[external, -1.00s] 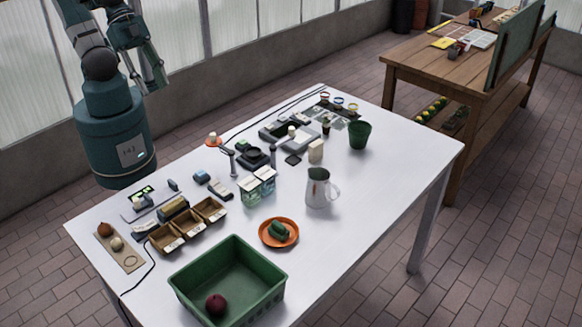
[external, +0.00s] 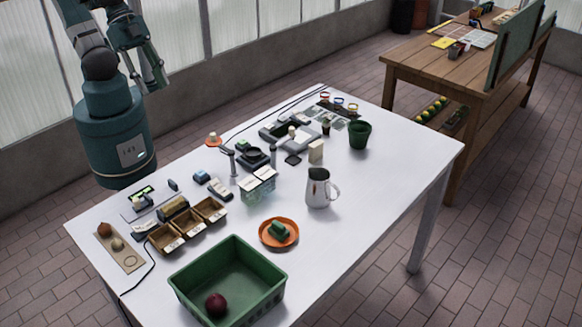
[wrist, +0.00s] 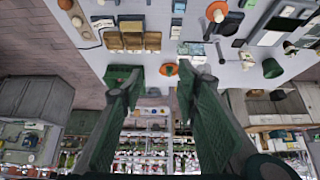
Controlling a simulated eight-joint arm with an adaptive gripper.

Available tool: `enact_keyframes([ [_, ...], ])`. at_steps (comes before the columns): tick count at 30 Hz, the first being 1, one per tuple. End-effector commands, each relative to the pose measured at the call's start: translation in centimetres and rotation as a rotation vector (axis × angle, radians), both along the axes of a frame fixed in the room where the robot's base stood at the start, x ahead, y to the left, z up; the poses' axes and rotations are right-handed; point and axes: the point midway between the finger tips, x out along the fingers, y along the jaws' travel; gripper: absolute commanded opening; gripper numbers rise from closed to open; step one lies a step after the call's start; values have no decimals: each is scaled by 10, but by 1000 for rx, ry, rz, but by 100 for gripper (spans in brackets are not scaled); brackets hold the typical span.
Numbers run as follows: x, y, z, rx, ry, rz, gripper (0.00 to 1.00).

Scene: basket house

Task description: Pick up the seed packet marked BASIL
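A small clear stand (external: 258,186) on the white table seems to hold pale packets with greenish lower parts. It also shows in the wrist view (wrist: 192,48). The print is too small to read, so I cannot tell which packet, if any, says BASIL. My gripper (wrist: 160,72) is open, with its two green fingers wide apart and nothing seen between them. It is raised at the back left of the table in the external view, well away from the stand.
Near the stand are wooden boxes (external: 164,238), an orange plate (external: 268,241) with a green object, a metal jug (external: 318,190) and a slim grey post (external: 231,163). A green crate (external: 262,289) stands at the front.

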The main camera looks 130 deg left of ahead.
Motion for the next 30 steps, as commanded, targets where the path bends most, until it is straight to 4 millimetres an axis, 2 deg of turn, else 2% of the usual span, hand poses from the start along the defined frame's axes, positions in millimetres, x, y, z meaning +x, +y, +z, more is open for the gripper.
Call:
enact_keyframes([
  [17,0,0,2,0,0,0,33],
  [23,0,0,17,0,0,0,33],
  [30,0,0,44,0,0,0,33],
])
